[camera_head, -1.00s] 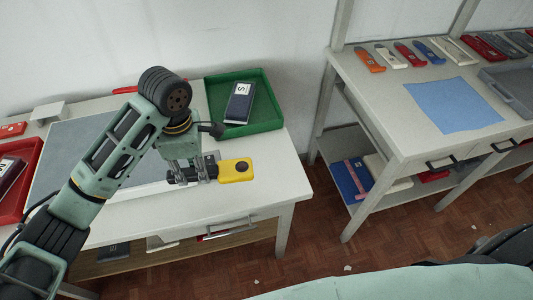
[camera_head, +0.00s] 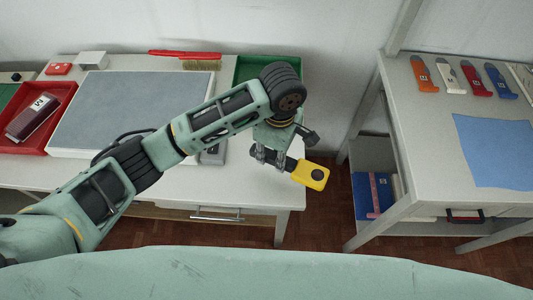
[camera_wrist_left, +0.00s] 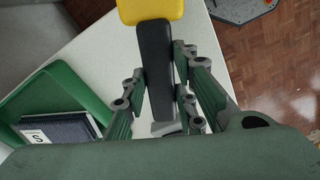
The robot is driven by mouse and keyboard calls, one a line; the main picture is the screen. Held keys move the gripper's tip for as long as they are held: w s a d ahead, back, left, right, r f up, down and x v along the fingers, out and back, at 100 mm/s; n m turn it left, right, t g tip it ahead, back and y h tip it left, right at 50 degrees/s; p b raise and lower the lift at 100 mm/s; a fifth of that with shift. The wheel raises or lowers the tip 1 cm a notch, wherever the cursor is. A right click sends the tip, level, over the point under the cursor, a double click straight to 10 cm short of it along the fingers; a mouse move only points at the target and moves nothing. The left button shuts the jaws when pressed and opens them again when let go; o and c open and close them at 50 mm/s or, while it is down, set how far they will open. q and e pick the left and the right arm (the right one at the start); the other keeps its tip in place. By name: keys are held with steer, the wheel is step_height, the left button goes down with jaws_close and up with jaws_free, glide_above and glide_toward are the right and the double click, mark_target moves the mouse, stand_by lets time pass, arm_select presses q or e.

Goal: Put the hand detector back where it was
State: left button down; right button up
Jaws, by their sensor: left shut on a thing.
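The hand detector has a yellow head (camera_head: 310,175) with a dark round spot and a black handle. My left gripper (camera_head: 276,158) is shut on its black handle, over the right end of the left table, with the yellow head sticking out to the right past the table's edge. In the left wrist view the black handle (camera_wrist_left: 156,60) lies between the fingers of the gripper (camera_wrist_left: 165,95), and the yellow head (camera_wrist_left: 150,10) is cut off at the top. My right gripper is not in view.
A green tray (camera_head: 240,70) stands behind my left arm, partly hidden. A grey mat (camera_head: 130,100) covers the table's middle. The right table (camera_head: 420,140) bears a blue sheet (camera_head: 490,150) and several coloured tools.

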arm_select(q)
steer(key=w+a+f, duration=0.2)
steer(key=w+a, duration=0.1)
steer(key=shift+w+f, duration=0.25)
steer(key=shift+f, duration=0.1)
steer(key=shift+w+f, duration=0.15)
steer(key=shift+a+f+p, duration=0.1)
steer(key=shift+f+p, duration=0.2)
steer(key=shift+p, duration=0.05)
step_height(320, 180, down, 2)
steer(key=shift+f, duration=0.75)
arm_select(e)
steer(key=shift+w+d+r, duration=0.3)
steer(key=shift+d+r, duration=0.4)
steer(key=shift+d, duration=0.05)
arm_select(q)
steer(key=shift+p, duration=0.3)
steer(key=c, duration=1.8)
jaws_free()
steer(key=shift+f, duration=0.1)
steer(key=o, duration=0.4)
steer(key=shift+c, duration=0.2)
steer(key=shift+o, duration=0.2)
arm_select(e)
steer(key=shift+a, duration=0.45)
